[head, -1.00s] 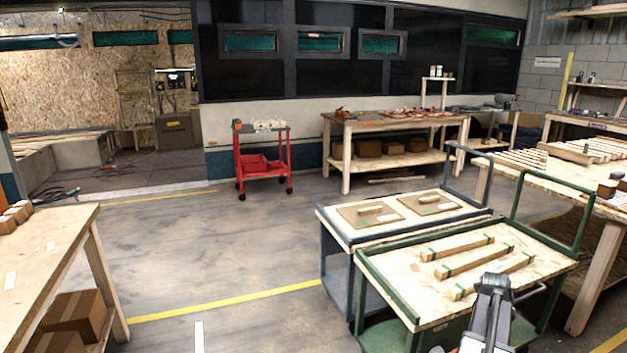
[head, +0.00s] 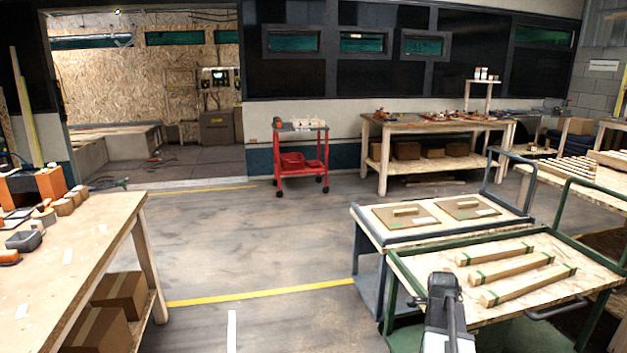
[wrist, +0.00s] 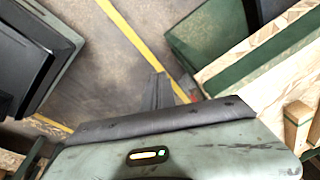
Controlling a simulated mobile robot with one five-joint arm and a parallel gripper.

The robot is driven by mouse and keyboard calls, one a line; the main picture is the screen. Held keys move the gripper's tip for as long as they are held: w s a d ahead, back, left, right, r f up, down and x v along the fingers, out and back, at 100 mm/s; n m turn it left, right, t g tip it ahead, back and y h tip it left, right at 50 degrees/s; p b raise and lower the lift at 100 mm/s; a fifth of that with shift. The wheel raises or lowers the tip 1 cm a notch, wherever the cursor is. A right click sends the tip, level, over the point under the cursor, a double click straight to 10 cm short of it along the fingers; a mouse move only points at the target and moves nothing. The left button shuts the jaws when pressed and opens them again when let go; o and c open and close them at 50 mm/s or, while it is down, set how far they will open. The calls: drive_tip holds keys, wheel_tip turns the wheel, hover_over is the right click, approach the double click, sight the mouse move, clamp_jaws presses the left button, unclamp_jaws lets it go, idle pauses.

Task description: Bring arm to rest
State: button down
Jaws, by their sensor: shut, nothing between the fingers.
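My arm (head: 444,312) rises from the bottom of the head view, in front of the near edge of the green-framed cart. Its dark upper end overlaps the cart's front left part. In the wrist view my gripper (wrist: 157,78) shows as two dark fingers close together, pointing away over the floor. They are shut with nothing between them. In the head view I cannot make out the fingertips.
The green-framed cart (head: 480,315) bears several wooden bars (head: 515,266). A blue-grey cart (head: 372,235) stands behind it. A wooden workbench (head: 105,235) is at left, a red trolley (head: 301,162) farther back. Open floor (head: 235,240) lies between.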

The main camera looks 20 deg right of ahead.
drive_tip(key=w+a+n+y, duration=0.1)
drive_tip(key=w+a+n, duration=0.1)
drive_tip(key=a+n, duration=1.35)
drive_tip(key=w+a+n+y, duration=0.15)
drive_tip(key=a+n, duration=0.55)
drive_tip(key=a, duration=1.7)
wheel_tip(320, 180, up, 23)
drive_tip(key=a+n+p, duration=0.1)
drive_tip(key=a+p, duration=0.1)
drive_tip(key=p, duration=2.1)
drive_tip(key=shift+w+f+g, duration=0.2)
drive_tip(key=shift+g, duration=0.1)
drive_tip(key=shift+n, duration=0.25)
drive_tip(key=shift+d, duration=0.1)
